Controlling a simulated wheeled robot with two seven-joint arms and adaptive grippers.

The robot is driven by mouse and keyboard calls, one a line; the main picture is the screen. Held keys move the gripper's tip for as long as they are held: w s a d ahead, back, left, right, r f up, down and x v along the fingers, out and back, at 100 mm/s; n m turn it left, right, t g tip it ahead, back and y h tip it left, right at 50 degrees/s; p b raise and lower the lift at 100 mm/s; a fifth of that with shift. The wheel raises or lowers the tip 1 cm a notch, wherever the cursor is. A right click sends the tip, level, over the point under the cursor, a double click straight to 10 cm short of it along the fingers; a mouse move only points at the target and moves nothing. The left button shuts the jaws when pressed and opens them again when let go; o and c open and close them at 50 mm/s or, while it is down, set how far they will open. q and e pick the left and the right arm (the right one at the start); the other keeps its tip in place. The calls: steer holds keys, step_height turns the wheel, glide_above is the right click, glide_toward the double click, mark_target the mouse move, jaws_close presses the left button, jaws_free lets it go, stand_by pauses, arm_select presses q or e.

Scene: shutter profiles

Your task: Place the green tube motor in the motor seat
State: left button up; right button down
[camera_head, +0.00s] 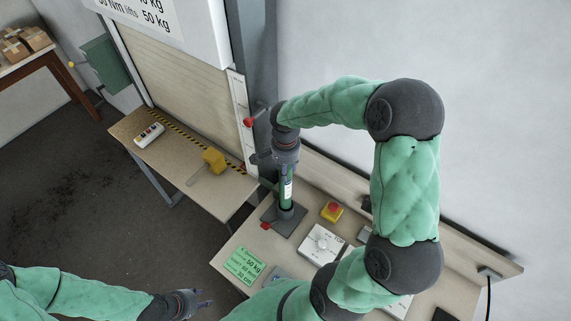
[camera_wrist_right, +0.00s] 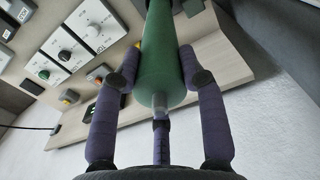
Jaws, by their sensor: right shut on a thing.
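The green tube motor (camera_head: 286,192) stands upright in the head view, with a white label on its side. My right gripper (camera_wrist_right: 159,62) is shut on its upper part; the green body (camera_wrist_right: 163,30) lies between the purple fingers in the right wrist view. The motor seat (camera_head: 284,217) is a dark grey collar on a square plate on the bench. The motor's lower end meets the top of the collar, in line with it; I cannot tell how deep it sits. My left gripper (camera_head: 201,300) is empty, low at the left, its fingers apart, away from the motor.
On the bench are a yellow and red stop button (camera_head: 332,211), a white control box (camera_head: 320,244) and a green card (camera_head: 244,265). A red knob (camera_head: 249,122) shows by the shutter post. A second bench at left holds a yellow tool (camera_head: 214,160) and a white remote (camera_head: 149,135).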

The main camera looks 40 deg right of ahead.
step_height(320, 180, down, 3)
steer(key=shift+f, duration=0.35)
steer(key=c, duration=0.7)
jaws_free()
steer(key=shift+s, duration=0.1)
step_height(320, 180, up, 12)
steer(key=shift+r, duration=0.1)
